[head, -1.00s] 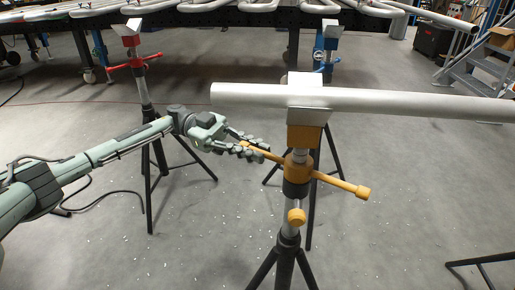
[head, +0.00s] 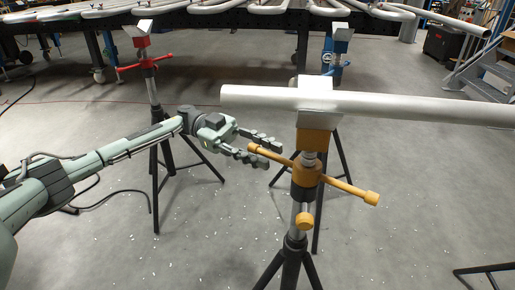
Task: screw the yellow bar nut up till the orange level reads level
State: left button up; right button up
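The yellow bar nut (head: 307,172) sits on the threaded post of a black tripod stand, its bars sticking out to the left, right and front. A saddle with a yellow-orange block (head: 313,141) above it carries a long grey pipe (head: 400,106). My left gripper (head: 266,148) is open, its two fingers spread on either side of the nut's left bar end. I cannot tell whether either finger touches the bar. I cannot make out an orange level or any reading. My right gripper is not in view.
A red-topped stand (head: 145,62) is behind my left arm, and a blue-topped stand (head: 336,60) is behind the pipe. A dark rack with bent pipes (head: 225,20) spans the back. Stairs (head: 490,75) are at right. The concrete floor in front is mostly clear.

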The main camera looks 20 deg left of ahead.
pick_arm(q)
jog(key=w+a, duration=0.2)
jog(key=a, duration=0.9)
jog(key=shift+w+a, duration=0.2)
jog(key=shift+a, duration=0.15)
